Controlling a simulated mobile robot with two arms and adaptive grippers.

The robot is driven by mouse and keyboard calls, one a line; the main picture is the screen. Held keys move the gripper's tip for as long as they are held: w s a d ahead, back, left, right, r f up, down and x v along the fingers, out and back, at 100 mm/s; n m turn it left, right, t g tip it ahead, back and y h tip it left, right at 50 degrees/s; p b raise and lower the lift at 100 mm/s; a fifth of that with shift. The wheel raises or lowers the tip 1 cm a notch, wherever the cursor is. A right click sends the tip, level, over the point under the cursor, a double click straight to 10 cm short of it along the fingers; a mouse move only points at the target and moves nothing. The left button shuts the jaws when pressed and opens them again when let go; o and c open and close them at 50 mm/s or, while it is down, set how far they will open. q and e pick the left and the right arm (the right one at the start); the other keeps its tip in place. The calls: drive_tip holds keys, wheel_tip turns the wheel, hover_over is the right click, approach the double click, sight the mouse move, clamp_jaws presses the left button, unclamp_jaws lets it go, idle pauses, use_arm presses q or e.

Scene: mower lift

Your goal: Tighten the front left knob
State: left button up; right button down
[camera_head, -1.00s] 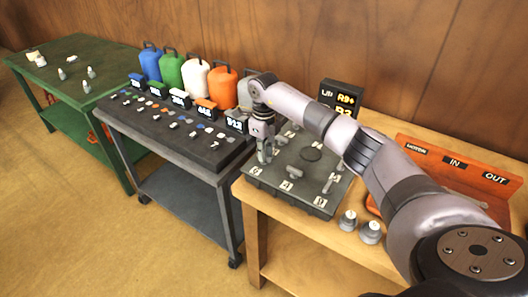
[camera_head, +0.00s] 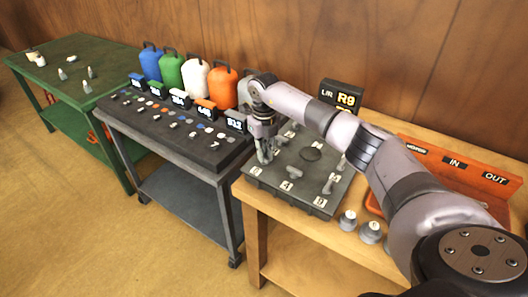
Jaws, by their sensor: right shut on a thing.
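My right gripper (camera_head: 266,154) is at the left side of the dark grey knob panel (camera_head: 274,186) on the wooden table, pointing down. It is shut at a knob position there; its fingers and arm hide most of that knob. Other grey knobs stand on the panel, one near the front middle (camera_head: 294,172) and one at the front right (camera_head: 331,182). Small white labels lie by the knobs. A black display (camera_head: 341,95) behind the panel shows "L/R R9" and a second line cut off by my arm. My left gripper is not in view.
A grey cart (camera_head: 180,135) with coloured canisters and a green table (camera_head: 70,62) stand to the left.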

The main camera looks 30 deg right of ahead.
drive_tip(key=m, duration=0.6)
drive_tip(key=shift+p, duration=0.4)
drive_tip(key=m, duration=0.4)
drive_tip(key=shift+r+p, duration=0.1)
drive_tip(key=shift+p, duration=0.25)
drive_tip(key=shift+m+p, duration=0.35)
drive_tip(key=shift+m, duration=1.45)
drive_tip(key=c, duration=1.7)
unclamp_jaws()
drive_tip(key=shift+o, duration=0.2)
